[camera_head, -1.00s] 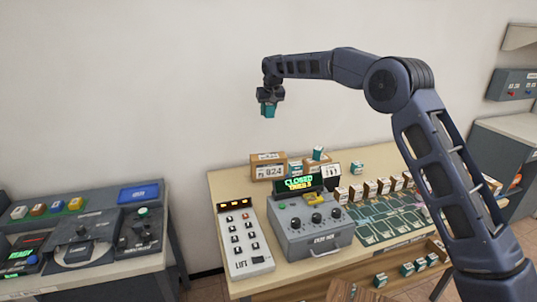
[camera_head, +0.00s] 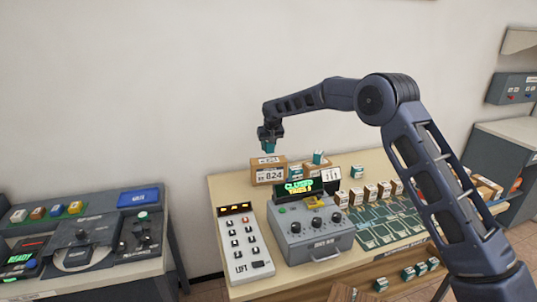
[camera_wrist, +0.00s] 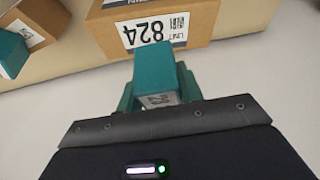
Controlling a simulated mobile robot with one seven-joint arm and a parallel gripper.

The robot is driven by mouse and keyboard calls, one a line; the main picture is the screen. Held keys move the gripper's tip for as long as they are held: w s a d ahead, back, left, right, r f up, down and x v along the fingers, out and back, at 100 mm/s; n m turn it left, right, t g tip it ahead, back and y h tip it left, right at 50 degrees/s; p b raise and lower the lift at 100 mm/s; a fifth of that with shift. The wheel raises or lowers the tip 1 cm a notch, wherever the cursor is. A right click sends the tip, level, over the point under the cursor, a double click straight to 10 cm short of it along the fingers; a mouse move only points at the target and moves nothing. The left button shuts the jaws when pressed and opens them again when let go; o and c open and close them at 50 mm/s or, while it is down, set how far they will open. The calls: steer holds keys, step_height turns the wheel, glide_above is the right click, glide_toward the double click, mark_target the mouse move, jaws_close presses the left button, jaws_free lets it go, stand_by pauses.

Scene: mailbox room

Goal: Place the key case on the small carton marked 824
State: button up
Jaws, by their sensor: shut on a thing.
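My gripper (camera_head: 270,136) is shut on the teal key case (camera_head: 269,147), which hangs below the fingers, just above the small carton marked 824 (camera_head: 269,177). The carton is brown with a white label and stands at the back left of the table. In the wrist view the key case (camera_wrist: 154,68) sits between my fingers, with a pale printed face partly showing. The 824 carton (camera_wrist: 195,20) is upside down in that view, and the key case overlaps its near edge.
Another brown carton (camera_head: 305,168) stands right of the 824 carton, with small teal boxes around it. A grey control box (camera_head: 312,232) with a green "CLOSED" display and a lift panel (camera_head: 242,245) stand in front. The wall behind is bare.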

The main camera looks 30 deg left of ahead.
mark_target(269, 153)
step_height(269, 153, down, 4)
steer(key=shift+f, duration=0.1)
steer(key=shift+f, duration=0.15)
steer(key=o, duration=1.1)
steer(key=v, duration=1.2)
